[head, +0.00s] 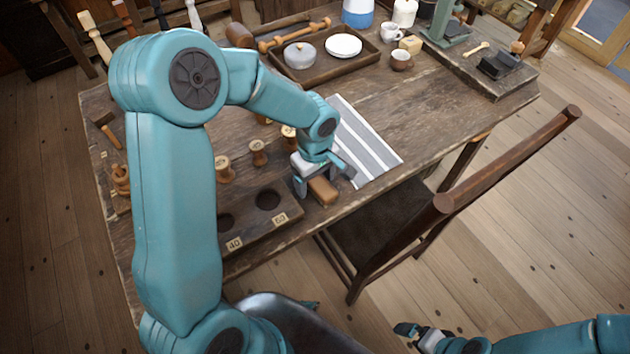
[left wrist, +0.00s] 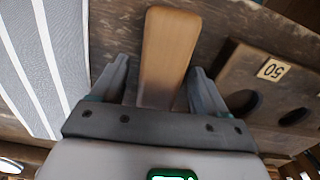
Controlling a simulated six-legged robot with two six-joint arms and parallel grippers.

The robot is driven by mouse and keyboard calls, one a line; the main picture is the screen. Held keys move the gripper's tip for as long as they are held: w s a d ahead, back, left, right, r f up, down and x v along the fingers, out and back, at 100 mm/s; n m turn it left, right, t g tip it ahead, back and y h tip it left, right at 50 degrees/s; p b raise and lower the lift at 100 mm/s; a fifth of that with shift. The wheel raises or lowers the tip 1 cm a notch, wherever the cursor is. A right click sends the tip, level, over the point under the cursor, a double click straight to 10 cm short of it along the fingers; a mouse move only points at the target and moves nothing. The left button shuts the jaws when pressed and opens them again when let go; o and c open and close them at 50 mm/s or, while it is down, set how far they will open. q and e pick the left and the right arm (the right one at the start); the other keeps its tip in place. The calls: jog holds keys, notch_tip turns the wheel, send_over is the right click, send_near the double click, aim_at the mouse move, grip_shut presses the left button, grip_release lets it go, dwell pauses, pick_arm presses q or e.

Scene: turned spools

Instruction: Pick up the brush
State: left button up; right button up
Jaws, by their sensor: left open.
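The brush shows as a brown wooden block (head: 323,190) near the front edge of the table; no bristles are visible. In the left wrist view its tapered wooden top (left wrist: 167,50) lies between the two fingers. My left gripper (head: 322,177) is open over the brush, one finger on each side. In the left wrist view, gaps show between the wood and the fingers of the left gripper (left wrist: 160,72). The near end of the brush is hidden behind the gripper body. My right gripper (head: 418,332) is off the table at the bottom right, its jaws unclear.
A wooden board with round holes (head: 247,222) lies beside the brush, with several turned spools (head: 258,153) behind it. A striped cloth (head: 365,145) lies on the other side. A tray (head: 325,66) stands farther back. A chair (head: 450,200) stands at the table's front.

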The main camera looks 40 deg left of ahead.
pick_arm(q)
jog(key=c, duration=1.1)
jog(key=shift+r, duration=0.1)
notch_tip(320, 180, up, 20)
jog(key=p, duration=0.1)
jog(key=shift+p, duration=0.35)
jog(key=o, duration=0.4)
jog(key=shift+c, duration=1.1)
